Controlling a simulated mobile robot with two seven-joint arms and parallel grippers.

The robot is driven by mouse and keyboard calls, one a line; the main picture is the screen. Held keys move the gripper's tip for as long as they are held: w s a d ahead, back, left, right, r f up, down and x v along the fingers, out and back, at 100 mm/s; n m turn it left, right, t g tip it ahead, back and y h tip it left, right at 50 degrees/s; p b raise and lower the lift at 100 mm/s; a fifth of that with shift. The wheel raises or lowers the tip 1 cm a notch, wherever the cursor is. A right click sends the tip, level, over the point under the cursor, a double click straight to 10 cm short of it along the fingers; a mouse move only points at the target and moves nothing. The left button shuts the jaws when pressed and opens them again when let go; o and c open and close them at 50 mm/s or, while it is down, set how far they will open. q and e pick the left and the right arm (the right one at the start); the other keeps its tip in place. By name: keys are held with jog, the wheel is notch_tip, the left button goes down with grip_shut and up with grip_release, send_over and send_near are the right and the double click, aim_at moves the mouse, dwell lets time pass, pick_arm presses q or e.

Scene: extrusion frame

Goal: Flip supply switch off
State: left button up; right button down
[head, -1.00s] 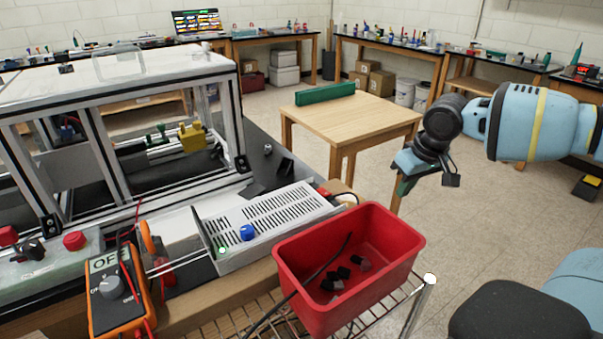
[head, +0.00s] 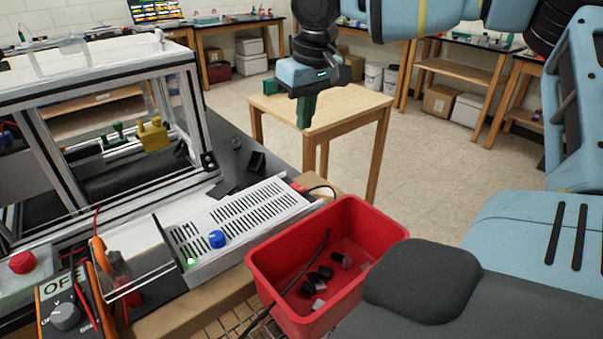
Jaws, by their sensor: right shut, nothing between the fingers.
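The power supply (head: 235,222) is a pale metal box with a slotted top, lying beside the extrusion frame. Its near end has a blue knob (head: 217,239) and a lit green light (head: 191,262). A small red part (head: 298,187), which looks like the supply switch, sits at its far right end; its position is too small to tell. A dark cable leaves from that end. My right gripper (head: 305,122) points down with its green fingers shut and empty. It appears above and beyond the red part, apart from it, in front of the wooden table. My left gripper is out of view.
A red bin (head: 262,275) with dark and grey pieces stands right of the supply. The extrusion frame (head: 202,120) rises at left. An orange meter reading OFF (head: 62,300) and a red button (head: 22,262) are at near left. A wooden table (head: 350,105) stands behind.

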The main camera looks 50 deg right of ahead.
send_over(297, 184)
jog(key=s, duration=0.1)
notch_tip(297, 184, down, 10)
jog(key=shift+a+f, duration=0.1)
jog(key=shift+a, duration=0.05)
jog(key=shift+s+f, duration=0.2)
jog(key=shift+f, duration=0.3)
jog(key=shift+s+f, duration=0.2)
jog(key=shift+f, duration=0.3)
jog(key=shift+s+f+p, duration=0.2)
jog(key=shift+f+p, duration=0.1)
jog(key=shift+f, duration=0.5)
jog(key=shift+s+f+t, duration=0.25)
jog(key=shift+f+t, duration=0.15)
jog(key=shift+w, duration=0.15)
jog(key=shift+w+r+b, duration=0.2)
jog(key=shift+w+b, duration=0.3)
jog(key=shift+w, duration=0.15)
